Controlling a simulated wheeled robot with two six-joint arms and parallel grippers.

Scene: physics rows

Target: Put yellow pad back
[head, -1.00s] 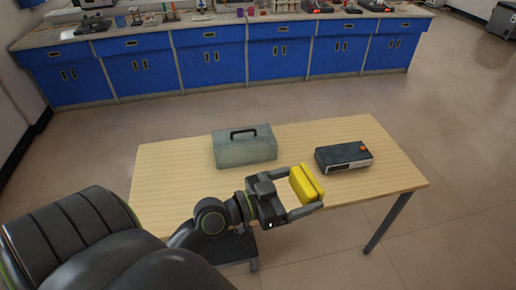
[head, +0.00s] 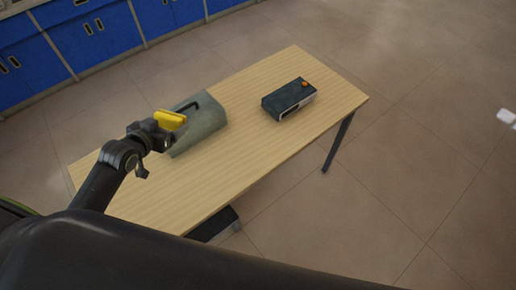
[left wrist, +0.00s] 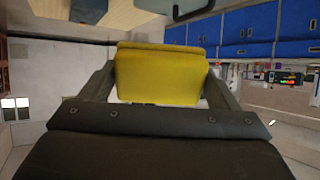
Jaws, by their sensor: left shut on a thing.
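The yellow pad (head: 171,119) is held up in my left gripper (head: 165,124). The picture does not show clearly how high the pad is above the table. My right gripper is not in view.
A dark box-shaped device (head: 289,98) with an orange knob lies at the right end of the table (head: 225,180). The table between it and the toolbox is clear.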

